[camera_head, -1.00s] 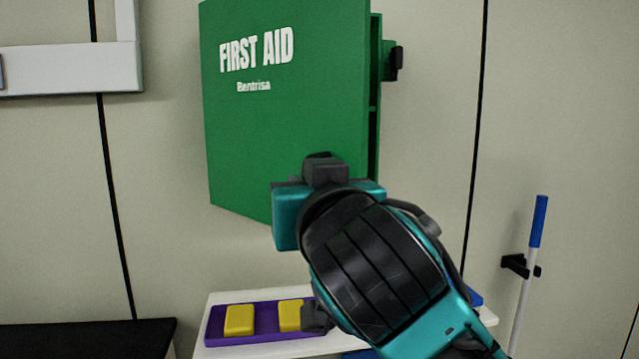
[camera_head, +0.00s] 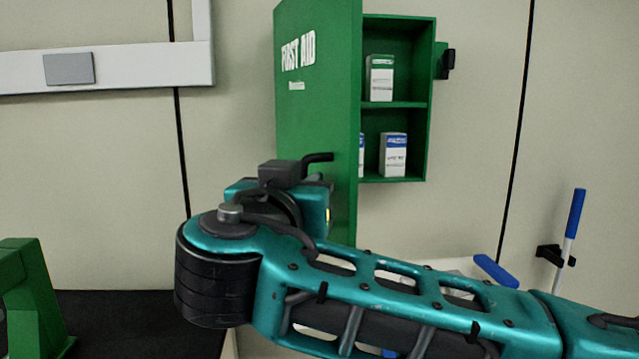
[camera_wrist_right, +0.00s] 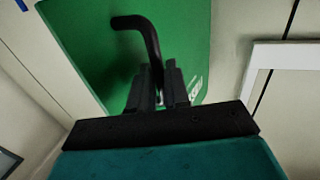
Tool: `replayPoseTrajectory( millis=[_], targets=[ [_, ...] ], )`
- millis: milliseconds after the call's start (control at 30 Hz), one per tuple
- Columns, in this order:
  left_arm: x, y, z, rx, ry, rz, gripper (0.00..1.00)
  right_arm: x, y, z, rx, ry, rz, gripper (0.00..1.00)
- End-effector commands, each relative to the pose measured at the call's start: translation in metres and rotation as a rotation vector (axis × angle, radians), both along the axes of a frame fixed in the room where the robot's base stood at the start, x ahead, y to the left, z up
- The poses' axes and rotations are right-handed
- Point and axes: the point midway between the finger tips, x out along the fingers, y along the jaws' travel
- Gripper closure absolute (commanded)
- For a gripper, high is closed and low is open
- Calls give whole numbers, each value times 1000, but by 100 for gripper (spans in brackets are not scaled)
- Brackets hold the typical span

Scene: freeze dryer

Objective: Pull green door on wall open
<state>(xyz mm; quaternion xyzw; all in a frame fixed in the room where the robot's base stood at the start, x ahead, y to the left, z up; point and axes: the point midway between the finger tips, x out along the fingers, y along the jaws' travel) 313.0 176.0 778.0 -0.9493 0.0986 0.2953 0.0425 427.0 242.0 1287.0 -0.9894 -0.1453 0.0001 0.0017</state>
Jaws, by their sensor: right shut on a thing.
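The green first aid door (camera_head: 318,95) stands swung well out from the wall, hinged at its left. Its outer face also fills the middle of the right wrist view (camera_wrist_right: 100,50). The green cabinet (camera_head: 428,120) behind it shows open, with two shelves. My right gripper (camera_wrist_right: 158,78) is shut on the black bent door handle (camera_wrist_right: 140,22). The handle's end also shows in the head view (camera_head: 318,158), above my teal wrist, while the fingers are hidden there. My left gripper is out of view.
White boxes stand on the upper shelf (camera_head: 380,78) and lower shelf (camera_head: 393,155). A black latch (camera_head: 446,62) is on the cabinet's right side. A black bench (camera_head: 140,320) with a green frame (camera_head: 30,295) is at left. A blue-handled pole (camera_head: 575,215) hangs at right.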

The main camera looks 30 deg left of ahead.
Motion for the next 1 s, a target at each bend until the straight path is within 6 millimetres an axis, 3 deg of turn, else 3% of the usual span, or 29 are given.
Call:
replayPoseTrajectory(
  millis=[533, 567, 667, 1000],
  targets=[
    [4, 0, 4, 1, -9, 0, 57, 2, 3, 6, 6, -11, -11, 100],
    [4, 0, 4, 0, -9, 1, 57, 2, 3, 6, 6, -11, -11, 82],
    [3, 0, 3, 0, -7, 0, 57, 2, 3, 5, 6, -9, -11, 72],
    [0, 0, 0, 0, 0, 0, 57, -4, 3, 2, 2, -4, -7, 70]
  ],
)
